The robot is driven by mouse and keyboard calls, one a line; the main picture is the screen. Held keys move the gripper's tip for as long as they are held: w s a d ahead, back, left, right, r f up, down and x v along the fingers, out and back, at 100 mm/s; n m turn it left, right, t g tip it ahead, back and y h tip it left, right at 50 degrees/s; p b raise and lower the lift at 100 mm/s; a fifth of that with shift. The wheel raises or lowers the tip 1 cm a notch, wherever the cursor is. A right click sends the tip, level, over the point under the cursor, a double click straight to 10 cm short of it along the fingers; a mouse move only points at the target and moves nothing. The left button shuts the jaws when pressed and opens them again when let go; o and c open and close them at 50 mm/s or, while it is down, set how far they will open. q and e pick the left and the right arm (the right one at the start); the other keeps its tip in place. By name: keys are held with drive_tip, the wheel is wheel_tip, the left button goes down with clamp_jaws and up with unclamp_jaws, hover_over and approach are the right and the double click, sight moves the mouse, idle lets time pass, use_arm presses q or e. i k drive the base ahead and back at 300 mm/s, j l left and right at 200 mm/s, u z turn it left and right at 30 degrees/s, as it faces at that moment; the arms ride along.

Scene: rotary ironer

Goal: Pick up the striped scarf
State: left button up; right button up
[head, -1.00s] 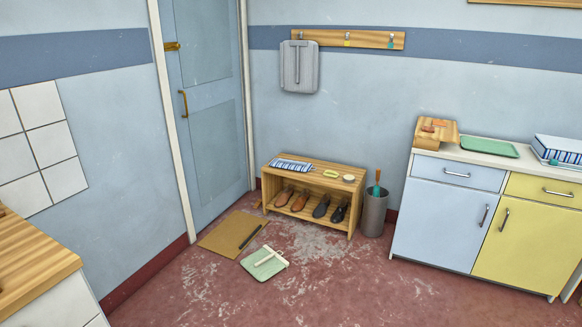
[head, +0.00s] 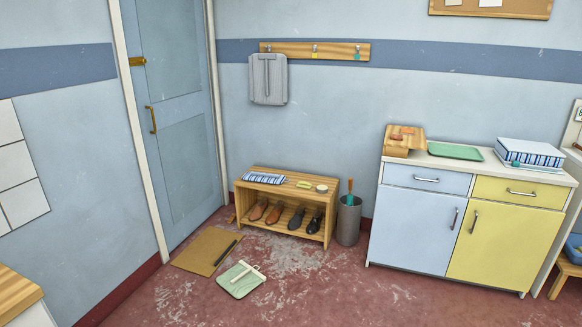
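A folded blue-and-white striped cloth (head: 264,178), which looks like the scarf, lies flat on the left end of the wooden shoe bench (head: 300,180). A second, thicker blue-and-white striped item (head: 530,152) sits on the right part of the cabinet top; I cannot tell whether it is cloth or a box. Neither of my grippers shows in the head view.
The bench also holds a small green item (head: 305,184), a small round item (head: 322,188) and shoes below. A grey bin (head: 348,222) stands right of it. A brown mat (head: 205,250) and green dustpan (head: 241,280) lie on the floor in front.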

sight(253, 176)
drive_tip(key=i+j, duration=0.15)
drive_tip(key=i, duration=3.7)
drive_tip(key=i+z, duration=0.4)
drive_tip(key=i, duration=0.15)
